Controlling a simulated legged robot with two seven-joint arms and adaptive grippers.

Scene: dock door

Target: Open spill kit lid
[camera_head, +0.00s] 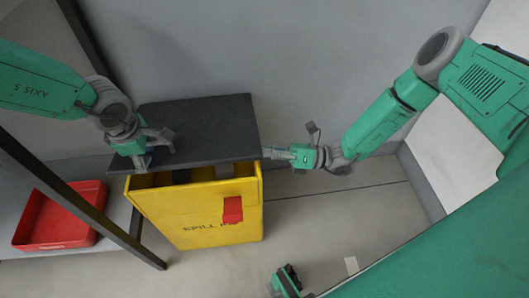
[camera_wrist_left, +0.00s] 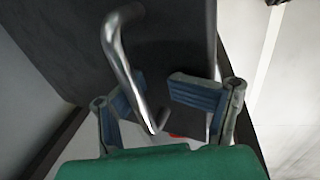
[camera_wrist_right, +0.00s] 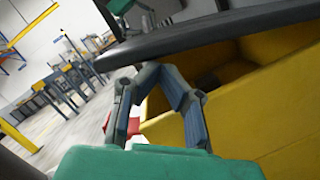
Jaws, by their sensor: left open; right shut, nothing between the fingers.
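The yellow spill kit bin (camera_head: 195,220) stands on the floor, with a red label on its front. Its dark grey lid (camera_head: 205,125) is partly raised; a gap shows the bin's inside along the front. My left gripper (camera_head: 152,149) is open at the lid's front left. In the left wrist view a bent metal handle (camera_wrist_left: 120,65) on the lid runs between its fingers, not clamped. My right gripper (camera_head: 272,153) is shut and empty at the lid's right edge, just beneath it.
A red tray (camera_head: 55,218) lies on a low shelf at the left, behind a dark slanting rack post (camera_head: 75,205). A grey wall (camera_head: 290,50) stands close behind the bin. The floor right of the bin (camera_head: 330,215) is mostly clear.

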